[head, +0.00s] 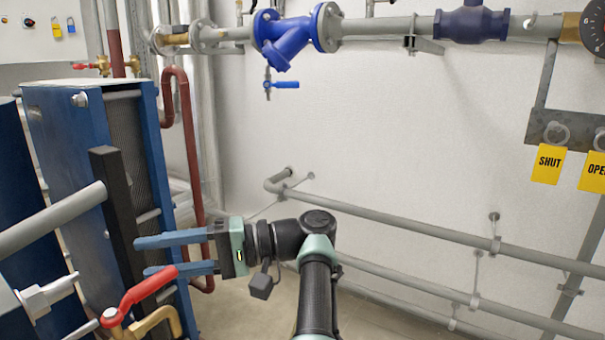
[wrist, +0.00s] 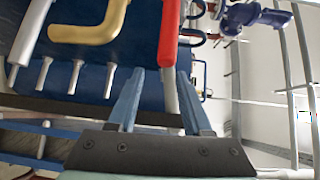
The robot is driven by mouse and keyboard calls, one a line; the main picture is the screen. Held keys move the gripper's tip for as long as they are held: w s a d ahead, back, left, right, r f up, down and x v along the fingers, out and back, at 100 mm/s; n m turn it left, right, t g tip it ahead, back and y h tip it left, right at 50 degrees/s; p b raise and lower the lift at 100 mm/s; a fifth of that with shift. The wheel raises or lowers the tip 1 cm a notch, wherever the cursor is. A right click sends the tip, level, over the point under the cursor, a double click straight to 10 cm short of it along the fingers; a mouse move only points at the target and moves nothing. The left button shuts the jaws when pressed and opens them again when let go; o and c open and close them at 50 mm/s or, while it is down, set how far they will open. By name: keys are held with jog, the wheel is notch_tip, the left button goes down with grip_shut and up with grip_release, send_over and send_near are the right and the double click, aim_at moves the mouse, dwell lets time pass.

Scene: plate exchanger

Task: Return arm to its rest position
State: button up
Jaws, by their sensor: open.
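My gripper (head: 141,257) is at the left of the head view, its two blue fingers pointing left and spread apart. Nothing is seen held between them. The lower finger is just above and beside the end of a red valve handle (head: 137,290); I cannot tell whether they touch. My arm rises from the bottom of the head view and bends left at the wrist. In the wrist view my open gripper (wrist: 160,76) has the red handle (wrist: 169,30) beyond its fingertips.
The blue plate exchanger (head: 70,130) stands at the left, with a black bar (head: 117,215) and grey pipe in front. A brass fitting (head: 155,322) is below the handle. Grey wall pipes (head: 420,232) run at right. The space before the white wall is open.

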jog(key=w+d+r+m+t+h+p, duration=0.1)
jog(key=w+d+r+t+h+p, duration=0.35)
jog(key=w+r+t+p, duration=0.5)
jog(key=s+d+r+t+h+p, duration=0.1)
jog(key=d+r+t+h+p, duration=0.25)
jog(key=r, duration=0.55)
jog(key=s+d+r+t+h+p, duration=0.1)
jog(key=d+r+t+p, duration=0.25)
jog(key=r+t, duration=0.4)
jog(key=s+d+r+t+h+p, duration=0.2)
jog(key=s+d+r+t+p, duration=0.1)
jog(key=s+r, duration=0.5)
jog(key=s+d+r+m+t+h+p, duration=0.1)
jog(key=s+d+r+t+h+p, duration=0.2)
jog(key=s+r, duration=0.4)
jog(key=s+d+r+t+h+p, duration=0.3)
jog(key=s+r+t, duration=0.2)
jog(key=r, duration=0.9)
jog(key=s, duration=0.3)
jog(key=shift+s+m, duration=0.3)
jog(key=shift+m, duration=0.1)
jog(key=shift+r, duration=0.1)
